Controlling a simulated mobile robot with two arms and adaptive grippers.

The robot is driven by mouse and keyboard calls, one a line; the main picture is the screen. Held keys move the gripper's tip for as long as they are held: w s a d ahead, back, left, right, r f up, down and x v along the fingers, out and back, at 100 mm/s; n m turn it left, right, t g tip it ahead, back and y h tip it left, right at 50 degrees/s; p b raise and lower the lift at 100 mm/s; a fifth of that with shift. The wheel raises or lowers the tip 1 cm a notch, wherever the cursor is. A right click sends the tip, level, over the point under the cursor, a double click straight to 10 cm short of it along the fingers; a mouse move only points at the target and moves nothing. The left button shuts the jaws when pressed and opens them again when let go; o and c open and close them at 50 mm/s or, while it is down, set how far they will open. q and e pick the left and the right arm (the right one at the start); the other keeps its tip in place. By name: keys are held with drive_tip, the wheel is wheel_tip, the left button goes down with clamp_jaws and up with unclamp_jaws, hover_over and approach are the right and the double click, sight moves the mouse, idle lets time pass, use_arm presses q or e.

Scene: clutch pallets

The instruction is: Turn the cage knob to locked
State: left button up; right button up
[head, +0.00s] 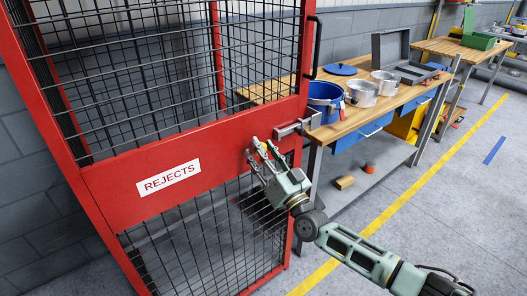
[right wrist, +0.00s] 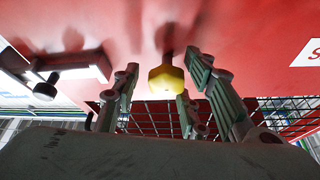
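The red cage door (head: 205,150) stands at the left in the head view, with a white REJECTS label (head: 168,177). A yellow knob (right wrist: 167,78) sticks out from its red panel in the right wrist view. My right gripper (head: 262,152) is at the panel's right part; its spread fingers also show in the right wrist view (right wrist: 165,88). They are open on both sides of the knob, with visible gaps. In the head view the fingers largely hide the knob. My left gripper is not in view.
A metal latch (head: 297,127) sits on the door's right edge, just right of my gripper, below a black handle (head: 313,48). A wooden workbench (head: 372,112) with a blue bucket (head: 324,97) and metal pots stands to the right. The floor beyond the yellow line is mostly free.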

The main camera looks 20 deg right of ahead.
drive_tip(key=shift+c, duration=0.5)
clamp_jaws()
drive_tip(key=shift+s+a+r+m+h+p, duration=0.1)
drive_tip(key=shift+m+h+p, duration=0.9)
drive_tip(key=shift+m+p, duration=0.65)
drive_tip(key=m+g+h+p, duration=0.1)
drive_tip(key=m+p, duration=0.4)
drive_tip(key=m, duration=0.1)
drive_tip(key=m+g+h+p, duration=0.2)
drive_tip(key=m+p, duration=0.3)
drive_tip(key=p, duration=0.1)
drive_tip(key=a+m+g+h+p, duration=0.1)
drive_tip(key=m+p, duration=0.4)
drive_tip(key=m, duration=0.1)
drive_tip(key=shift+s+f+m+g, duration=0.35)
drive_tip(key=shift+g, duration=0.05)
drive_tip(key=shift+a, duration=0.1)
unclamp_jaws()
drive_tip(key=shift+f, duration=0.1)
drive_tip(key=shift+o, duration=0.5)
drive_tip(key=shift+w, duration=0.15)
